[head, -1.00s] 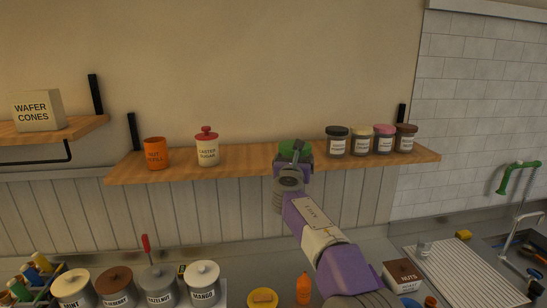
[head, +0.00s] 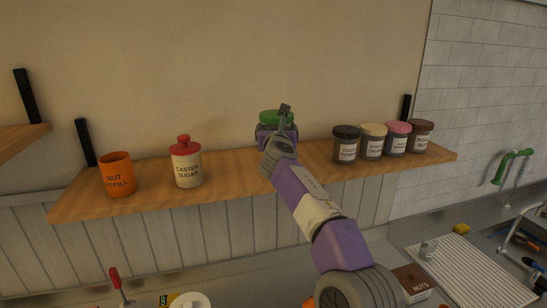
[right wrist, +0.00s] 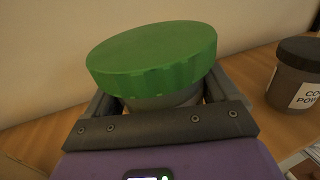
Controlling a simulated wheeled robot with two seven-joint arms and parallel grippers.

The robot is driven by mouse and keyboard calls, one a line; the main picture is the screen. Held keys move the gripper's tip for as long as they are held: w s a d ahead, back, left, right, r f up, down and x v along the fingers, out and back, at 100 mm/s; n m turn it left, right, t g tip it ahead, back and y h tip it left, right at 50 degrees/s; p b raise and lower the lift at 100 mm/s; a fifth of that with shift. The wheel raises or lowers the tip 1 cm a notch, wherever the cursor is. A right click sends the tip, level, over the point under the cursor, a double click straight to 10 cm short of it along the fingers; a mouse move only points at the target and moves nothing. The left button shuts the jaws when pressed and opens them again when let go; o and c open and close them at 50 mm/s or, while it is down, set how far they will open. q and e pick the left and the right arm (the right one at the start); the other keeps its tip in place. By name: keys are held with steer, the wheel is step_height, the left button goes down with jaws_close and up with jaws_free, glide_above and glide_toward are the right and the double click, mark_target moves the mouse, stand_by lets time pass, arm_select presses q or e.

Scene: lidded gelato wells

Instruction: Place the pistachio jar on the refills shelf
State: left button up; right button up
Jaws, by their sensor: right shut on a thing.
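The pistachio jar has a green lid (head: 276,117); in the right wrist view the green lid (right wrist: 152,58) and a strip of its grey body show. My right gripper (head: 277,133) is shut on the jar, with a finger on each side of it below the lid. The jar appears close to upright, over or at the refills shelf (head: 230,165), between the caster sugar jar and the dark-lidded jar. My gripper hides its lower part, so I cannot tell whether it touches the wood. My left gripper is not in view.
On the shelf stand an orange nut refill pot (head: 117,175), a red-lidded caster sugar jar (head: 186,163) and, to the right, several jars starting with the dark-lidded cocoa jar (head: 346,145). Bare wood lies on both sides of my gripper. The counter below holds a nuts box (head: 412,281).

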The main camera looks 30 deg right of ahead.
steer(key=shift+f, duration=3.7)
steer(key=o, duration=1.1)
steer(key=shift+f, duration=0.15)
steer(key=shift+s+a, duration=0.2)
steer(key=shift+s, duration=0.05)
steer(key=b+v, duration=0.4)
steer(key=v, duration=0.7)
steer(key=shift+s, duration=0.2)
